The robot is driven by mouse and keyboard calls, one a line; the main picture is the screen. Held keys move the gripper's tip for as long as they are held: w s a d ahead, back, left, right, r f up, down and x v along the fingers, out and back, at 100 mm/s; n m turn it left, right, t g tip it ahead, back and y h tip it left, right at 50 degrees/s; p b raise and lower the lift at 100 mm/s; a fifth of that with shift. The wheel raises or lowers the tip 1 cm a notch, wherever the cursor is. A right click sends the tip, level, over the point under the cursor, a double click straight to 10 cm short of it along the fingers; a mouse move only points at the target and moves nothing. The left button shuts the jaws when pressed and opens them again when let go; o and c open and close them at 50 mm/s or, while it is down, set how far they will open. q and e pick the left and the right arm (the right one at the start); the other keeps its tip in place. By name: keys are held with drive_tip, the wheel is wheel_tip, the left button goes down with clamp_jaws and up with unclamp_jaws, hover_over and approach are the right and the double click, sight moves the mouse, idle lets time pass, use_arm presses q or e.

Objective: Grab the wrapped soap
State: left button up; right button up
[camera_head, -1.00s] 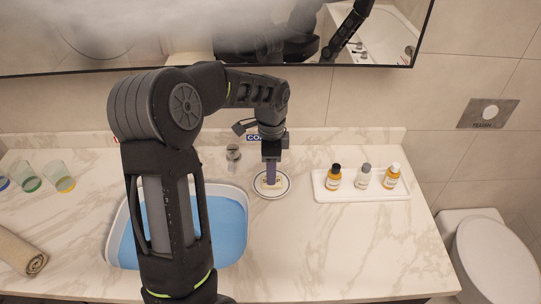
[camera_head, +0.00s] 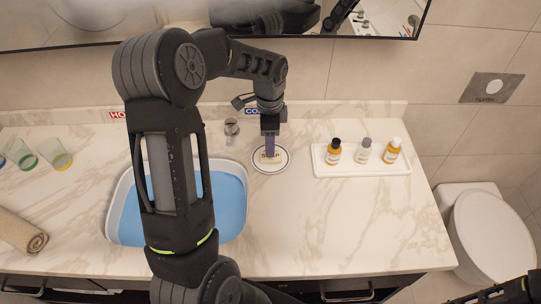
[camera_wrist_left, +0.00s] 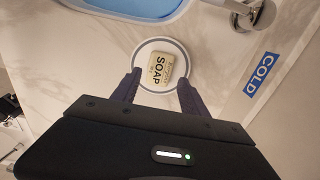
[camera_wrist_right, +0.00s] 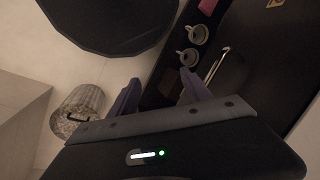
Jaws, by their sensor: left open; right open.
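The wrapped soap (camera_head: 268,158) lies on a round white dish (camera_head: 285,165) with a dark ring, on the counter right of the basin. In the left wrist view the soap (camera_wrist_left: 158,70) is cream coloured with the word SOAP on it. My left gripper (camera_head: 269,156) points down at the dish and partly hides the soap. In the left wrist view its two fingers (camera_wrist_left: 157,84) are apart, at either side of the soap's near end, with nothing gripped. My right gripper (camera_wrist_right: 160,88) is open and empty, away from the counter top.
A blue basin (camera_head: 222,200) and tap (camera_head: 231,128) are left of the dish. A white tray (camera_head: 350,172) with three bottles stands right. A bin (camera_wrist_right: 78,110) is near my right gripper. The front right counter is clear.

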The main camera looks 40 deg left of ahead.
use_arm(q)
drive_tip(key=shift+f, duration=0.1)
drive_tip(key=shift+f+p, duration=0.3)
drive_tip(key=shift+p, duration=0.05)
wheel_tip(320, 180, down, 4)
drive_tip(key=shift+w+d+r+p, duration=0.1)
drive_tip(key=shift+r+p, duration=0.1)
drive_tip(key=shift+p, duration=0.55)
drive_tip(key=shift+f, duration=0.4)
drive_tip(key=shift+c, duration=0.5)
drive_tip(key=c, duration=1)
drive_tip(key=shift+r, duration=0.1)
